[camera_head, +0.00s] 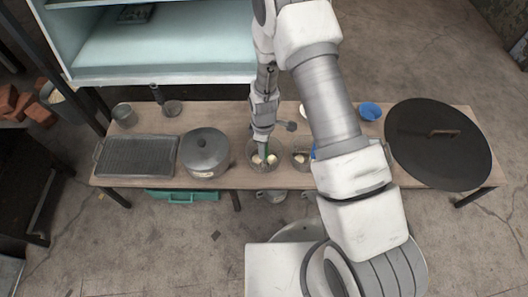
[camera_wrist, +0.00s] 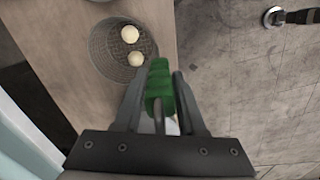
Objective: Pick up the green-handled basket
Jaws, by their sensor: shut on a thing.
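The wire mesh basket (camera_wrist: 106,46) is round and holds two pale round pieces. It sits over the wooden bench, left of centre in the wrist view, and also shows below my gripper in the head view (camera_head: 252,152). Its green handle (camera_wrist: 160,92) stands between my fingers. My gripper (camera_wrist: 158,76) is shut on the green handle; in the head view my gripper (camera_head: 262,146) is over the basket and hides part of it. I cannot tell whether the basket touches the bench.
On the bench (camera_head: 232,116) stand a lidded pot (camera_head: 204,150) and a ridged grill pan (camera_head: 136,156) to the left. A large dark lid (camera_head: 425,160) and a blue bowl (camera_head: 370,111) lie to the right. Another small basket (camera_head: 299,158) is close by on the right.

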